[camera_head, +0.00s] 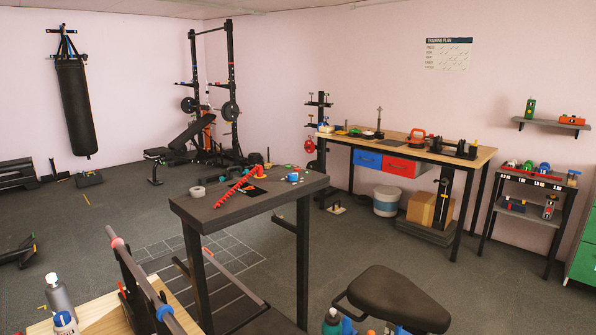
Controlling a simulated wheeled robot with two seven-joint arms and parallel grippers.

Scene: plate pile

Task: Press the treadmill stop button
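I cannot make out a treadmill or a stop button in the head view. A dark high table (215,205) stands in the middle, with a red slotted bar (236,188) and several small items on it, including a blue cup (293,177). These items are too small to tell whether any is a button. Neither of my grippers is in view.
A long wooden-topped bench (455,152) with blue and red drawers stands at the right. A black stool seat (400,298) is at the front. A wooden surface (105,312) with bottles is at the lower left. Open grey floor (110,225) lies left of the table.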

